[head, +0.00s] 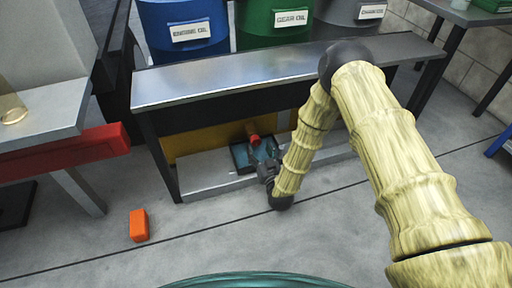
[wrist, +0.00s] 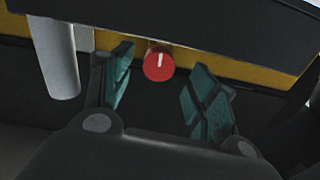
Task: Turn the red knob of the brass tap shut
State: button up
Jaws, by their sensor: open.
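The red knob (wrist: 159,66) shows in the wrist view as a round red face with a white line pointing up, slightly left of centre. A small part of the brass tap (wrist: 151,45) shows behind it; the rest is hidden. In the head view the red knob (head: 255,139) and brass tap (head: 250,128) are under the metal bench, above a dark teal tray. My gripper (wrist: 158,90) is open, with its teal-padded fingers on either side of the knob and apart from it. In the head view my gripper (head: 262,160) is low under the bench front, just below the knob.
The metal bench top (head: 270,75) overhangs the tap, and a teal tray (head: 240,158) lies beneath it. An orange block (head: 139,225) lies on the floor at left. Blue (head: 185,50) and green (head: 272,38) drums stand behind the bench. A pale post (wrist: 56,60) stands left of my gripper.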

aim_at(257, 143)
jog(key=shift+b+x, duration=0.95)
jog(key=shift+x, duration=1.3)
jog(key=c, duration=1)
